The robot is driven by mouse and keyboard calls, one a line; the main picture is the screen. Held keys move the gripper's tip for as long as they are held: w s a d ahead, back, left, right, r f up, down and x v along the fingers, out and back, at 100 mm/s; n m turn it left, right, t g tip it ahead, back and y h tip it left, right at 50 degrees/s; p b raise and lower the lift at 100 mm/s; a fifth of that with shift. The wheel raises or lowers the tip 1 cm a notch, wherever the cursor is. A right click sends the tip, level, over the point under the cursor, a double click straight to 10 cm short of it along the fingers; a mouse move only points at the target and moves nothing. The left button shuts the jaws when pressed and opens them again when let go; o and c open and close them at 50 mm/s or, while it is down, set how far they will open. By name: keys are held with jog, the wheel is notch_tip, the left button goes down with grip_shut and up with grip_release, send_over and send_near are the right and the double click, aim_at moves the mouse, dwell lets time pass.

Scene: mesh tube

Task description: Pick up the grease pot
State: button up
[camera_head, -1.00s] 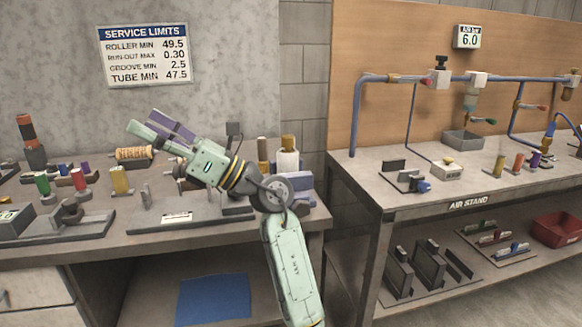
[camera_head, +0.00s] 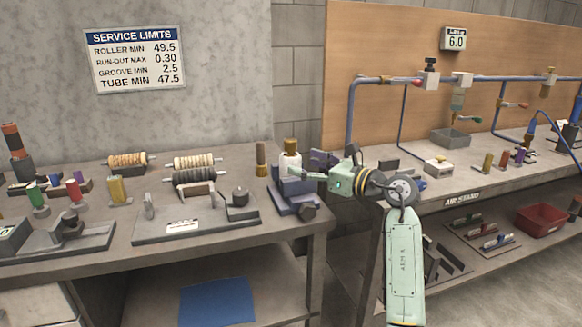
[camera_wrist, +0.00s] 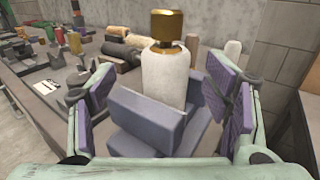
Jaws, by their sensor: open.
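A white round pot with a brass cap (camera_head: 291,160) stands at the right end of the left bench and looks like the grease pot. In the wrist view the white pot (camera_wrist: 164,75) is upright, ahead of my gripper and between its finger lines. A blue-grey block fixture (camera_head: 296,191) stands in front of the pot and hides its lower part; the fixture (camera_wrist: 150,125) also shows close in the wrist view. My gripper (camera_head: 312,167) is open and empty, pointing left at the pot. Its purple-padded fingers (camera_wrist: 158,88) are spread wide; contact with the pot cannot be told.
A wooden-handled tool (camera_head: 260,158) stands just left of the pot. Rollers (camera_head: 195,168) and a grey fixture plate (camera_head: 195,218) lie further left. The grey wall is close behind. A gap separates this bench from the air stand (camera_head: 465,190) on the right.

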aim_at(299, 160)
jog(key=p+x, duration=0.1)
jog(key=x, duration=0.2)
jog(key=p+x, duration=0.1)
jog(key=x, duration=0.1)
jog(key=shift+w+p, duration=0.4)
jog(key=shift+w, duration=0.1)
jog(key=shift+w+a, duration=0.1)
jog(key=shift+a, duration=0.05)
jog(key=shift+c, duration=0.5)
jog(key=c, duration=1.3)
jog(key=shift+c, duration=1.3)
jog(key=shift+r, duration=0.1)
